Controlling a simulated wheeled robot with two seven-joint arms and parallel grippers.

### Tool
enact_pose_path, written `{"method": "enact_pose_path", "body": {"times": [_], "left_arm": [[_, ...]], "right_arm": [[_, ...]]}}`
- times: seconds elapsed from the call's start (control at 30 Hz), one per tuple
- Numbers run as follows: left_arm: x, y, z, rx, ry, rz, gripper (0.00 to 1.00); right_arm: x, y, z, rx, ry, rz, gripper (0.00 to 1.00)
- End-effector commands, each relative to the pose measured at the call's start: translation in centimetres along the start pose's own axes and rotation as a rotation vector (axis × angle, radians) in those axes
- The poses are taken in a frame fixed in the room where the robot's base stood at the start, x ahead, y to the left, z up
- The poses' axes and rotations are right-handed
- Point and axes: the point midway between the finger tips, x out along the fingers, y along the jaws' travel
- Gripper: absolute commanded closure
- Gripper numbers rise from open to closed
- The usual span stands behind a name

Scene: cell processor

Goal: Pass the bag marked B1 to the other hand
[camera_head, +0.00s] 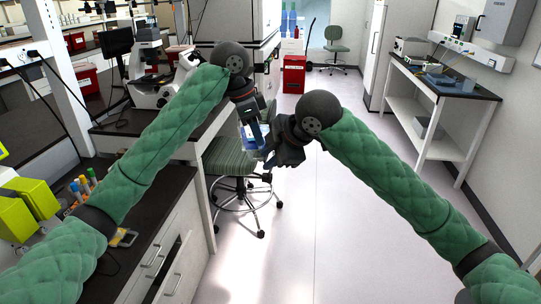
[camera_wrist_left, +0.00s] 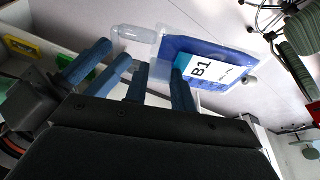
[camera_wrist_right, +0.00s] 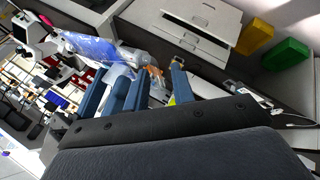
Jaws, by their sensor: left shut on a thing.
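The bag marked B1 (camera_wrist_left: 205,68) is clear with a blue filling and a white label. It hangs in the air between my two grippers, partly hidden by them in the head view (camera_head: 249,139). My left gripper (camera_head: 254,130) is shut on the bag near its clear end; its fingers show in the left wrist view (camera_wrist_left: 160,75). My right gripper (camera_head: 270,158) is close beside the bag. In the right wrist view its fingers (camera_wrist_right: 160,75) are apart, near the bag's clear end (camera_wrist_right: 133,55). Whether they touch it, I cannot tell.
A green swivel chair (camera_head: 232,157) stands behind the grippers. A dark bench with white drawers (camera_head: 160,262) runs along the left, with a microscope (camera_head: 155,75) farther back. A side table (camera_head: 440,95) stands at the right. The floor (camera_head: 335,215) between is clear.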

Motion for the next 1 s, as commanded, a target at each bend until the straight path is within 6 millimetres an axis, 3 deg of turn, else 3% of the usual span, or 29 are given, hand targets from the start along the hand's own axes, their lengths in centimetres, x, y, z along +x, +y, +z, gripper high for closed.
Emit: {"method": "enact_pose_path", "body": {"times": [0.03, 0.1, 0.23, 0.27, 0.4, 0.77, 1.0], "left_arm": [[0.0, 0.0, 0.0, 0.0, 0.0, 0.0, 1.0], [0.0, 0.0, 0.0, 0.0, 0.0, -0.001, 1.0], [-0.1, -0.1, 0.0, -0.001, 0.001, -0.002, 1.0], [-0.1, -0.1, 0.0, -0.001, 0.001, -0.002, 0.73], [-0.1, -0.1, 0.0, -0.001, 0.001, -0.001, 0.5], [-0.5, -0.1, 0.0, 0.0, 0.0, -0.002, 0.5], [-3.6, -0.1, 0.0, -0.001, 0.0, -0.004, 0.5]], "right_arm": [[0.0, 0.0, 0.0, 0.0, 0.0, 0.0, 0.85], [0.0, 0.0, 0.0, 0.0, 0.0, 0.0, 0.99], [0.0, -0.1, 0.0, 0.0, 0.0, -0.001, 1.0], [0.0, 0.0, 0.0, -0.001, 0.0, -0.001, 1.0], [0.0, 0.0, 0.0, -0.001, 0.0, 0.0, 1.0], [-0.1, 0.0, 0.0, 0.0, 0.0, 0.001, 1.0], [-0.1, 0.0, 0.0, 0.0, 0.0, 0.001, 1.0]]}}
